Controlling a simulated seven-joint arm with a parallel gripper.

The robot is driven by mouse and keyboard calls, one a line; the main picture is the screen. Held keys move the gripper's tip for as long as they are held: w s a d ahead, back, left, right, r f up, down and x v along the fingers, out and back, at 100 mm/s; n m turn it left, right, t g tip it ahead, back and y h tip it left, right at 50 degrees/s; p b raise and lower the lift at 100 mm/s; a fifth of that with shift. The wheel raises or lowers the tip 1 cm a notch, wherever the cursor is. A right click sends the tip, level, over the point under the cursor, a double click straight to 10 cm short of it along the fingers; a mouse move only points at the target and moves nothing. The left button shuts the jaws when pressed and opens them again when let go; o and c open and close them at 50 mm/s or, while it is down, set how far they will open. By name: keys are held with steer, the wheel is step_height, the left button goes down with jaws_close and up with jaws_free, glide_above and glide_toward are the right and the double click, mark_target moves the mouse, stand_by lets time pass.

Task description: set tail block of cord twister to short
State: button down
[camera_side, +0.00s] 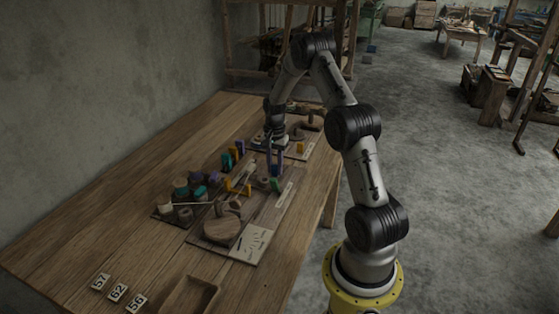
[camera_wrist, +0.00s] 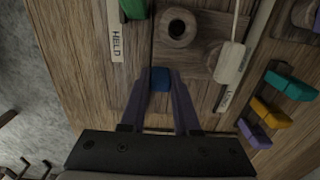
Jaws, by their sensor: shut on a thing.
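A green block (camera_wrist: 133,8) sits by a strip marked HELD (camera_wrist: 116,35). A round wooden piece with a dark hole (camera_wrist: 178,27) stands ahead of the fingers. A pale wooden piece (camera_wrist: 230,62) hangs on a cord to the right. I cannot tell which piece is the tail block.
Teal (camera_wrist: 290,84), yellow (camera_wrist: 271,111) and purple (camera_wrist: 254,133) blocks stand to the right in the wrist view. Spools (camera_side: 182,190), a round wooden piece (camera_side: 221,230), number tags (camera_side: 118,292) and an open tray (camera_side: 189,295) are on the table. The left tabletop is clear.

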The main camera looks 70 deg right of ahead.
steer(key=shift+a+r, duration=0.1)
steer(key=shift+a, duration=0.75)
steer(key=c, duration=0.6)
jaws_free()
steer(key=shift+c, duration=0.2)
step_height(320, 180, up, 14)
steer(key=shift+w+a, duration=0.1)
